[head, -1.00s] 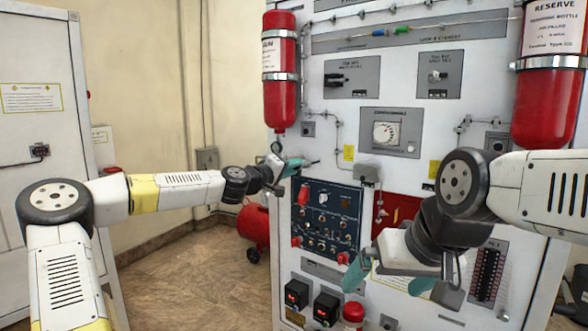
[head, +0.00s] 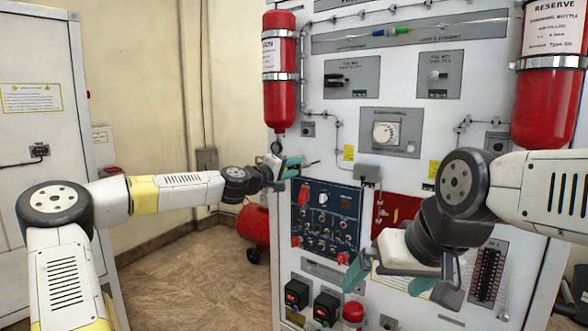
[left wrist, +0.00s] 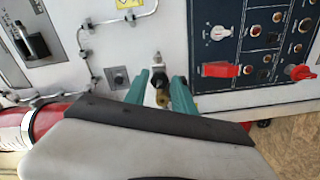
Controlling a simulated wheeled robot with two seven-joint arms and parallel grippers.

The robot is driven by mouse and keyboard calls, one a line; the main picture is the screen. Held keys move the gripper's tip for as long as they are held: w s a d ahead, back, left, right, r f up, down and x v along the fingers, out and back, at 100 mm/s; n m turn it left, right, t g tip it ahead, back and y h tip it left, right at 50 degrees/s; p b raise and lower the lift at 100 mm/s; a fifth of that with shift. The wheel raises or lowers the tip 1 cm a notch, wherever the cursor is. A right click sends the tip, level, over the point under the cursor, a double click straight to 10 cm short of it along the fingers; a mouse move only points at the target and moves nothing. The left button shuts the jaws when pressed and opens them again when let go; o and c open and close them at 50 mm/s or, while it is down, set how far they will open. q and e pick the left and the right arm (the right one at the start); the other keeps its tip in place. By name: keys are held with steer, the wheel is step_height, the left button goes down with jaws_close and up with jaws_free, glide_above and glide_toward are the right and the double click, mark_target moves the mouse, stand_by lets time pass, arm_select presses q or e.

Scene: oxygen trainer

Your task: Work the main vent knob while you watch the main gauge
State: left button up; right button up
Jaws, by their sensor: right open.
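My left gripper (head: 292,166) is at the panel just below the left red bottle (head: 280,70). In the left wrist view its two teal fingers (left wrist: 161,82) stand apart, either side of a small dark and brass fitting (left wrist: 160,92), with gaps visible. I cannot tell for sure whether this fitting is the main vent knob. A small round fitting (head: 277,148) hangs under the bottle; no gauge face can be read there. A white dial (head: 386,134) sits mid-panel, its reading too small to tell. My right gripper (head: 388,282) is open and empty before the lower panel.
A dark blue control panel (head: 327,215) with red levers and switches lies right below my left gripper. A red panel (head: 396,211) is beside it. The reserve bottle (head: 548,85) hangs upper right. A red tank (head: 254,226) stands on the floor left of the rack.

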arm_select(q)
steer(key=shift+o, duration=0.9)
steer(key=v, duration=0.7)
steer(key=shift+s+a, duration=0.25)
steer(key=shift+s, duration=0.05)
stand_by(0.9)
step_height(320, 180, down, 5)
steer(key=w+d+m+y, duration=0.2)
steer(key=w+m, duration=0.1)
steer(key=m, duration=0.1)
step_height(320, 180, up, 5)
steer(key=s+a+m+h, duration=0.2)
steer(key=s+m, duration=0.1)
steer(key=m, duration=0.5)
steer(key=x, duration=0.8)
steer(key=shift+r, duration=0.15)
steer(key=shift+c, duration=0.3)
